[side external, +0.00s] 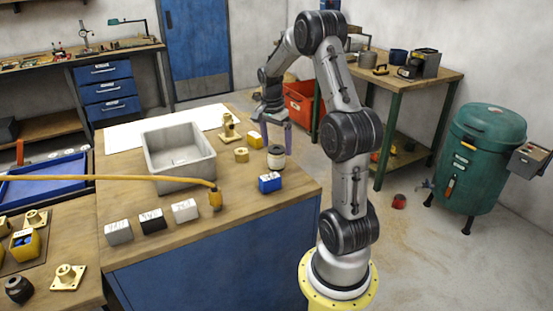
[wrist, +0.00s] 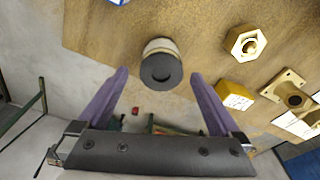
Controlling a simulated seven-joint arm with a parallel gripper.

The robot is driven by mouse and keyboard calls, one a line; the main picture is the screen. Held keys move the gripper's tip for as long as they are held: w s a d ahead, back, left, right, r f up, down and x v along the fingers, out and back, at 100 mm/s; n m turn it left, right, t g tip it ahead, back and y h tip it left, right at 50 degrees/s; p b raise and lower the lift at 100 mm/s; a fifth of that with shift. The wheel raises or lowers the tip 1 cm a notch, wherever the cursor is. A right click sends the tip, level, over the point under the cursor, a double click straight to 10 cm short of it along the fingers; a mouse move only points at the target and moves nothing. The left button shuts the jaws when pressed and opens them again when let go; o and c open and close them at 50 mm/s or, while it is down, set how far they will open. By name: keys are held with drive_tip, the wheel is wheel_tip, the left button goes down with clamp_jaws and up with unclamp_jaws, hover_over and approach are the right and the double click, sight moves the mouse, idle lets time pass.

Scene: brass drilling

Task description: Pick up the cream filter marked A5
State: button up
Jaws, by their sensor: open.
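The cream filter (side external: 276,157) is a short upright cylinder with a cream band and dark ends, near the edge of the wooden bench. In the wrist view it shows as a dark round end with a cream rim (wrist: 160,45); no A5 mark is legible. My gripper (side external: 276,143) is open above the filter, pointing down. In the wrist view its two purple fingers (wrist: 158,74) lie left and right of the filter in the picture, with nothing held. I cannot tell whether the fingertips reach down beside it.
A brass hex nut (side external: 241,155), a yellow labelled block (side external: 255,139) and a brass flanged fitting (side external: 229,128) stand nearby. A blue block (side external: 270,183) sits nearer the front. A grey bin (side external: 205,168) and a yellow hose nozzle (side external: 215,199) are to the left.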

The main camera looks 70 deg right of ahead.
sight(277, 157)
drive_tip(key=shift+d+f, duration=0.15)
drive_tip(key=shift+f, duration=1.3)
drive_tip(key=shift+d+f, duration=0.15)
drive_tip(key=shift+f, duration=1.25)
drive_tip(key=c, duration=1.4)
drive_tip(key=shift+c, duration=0.2)
drive_tip(key=shift+r, duration=0.15)
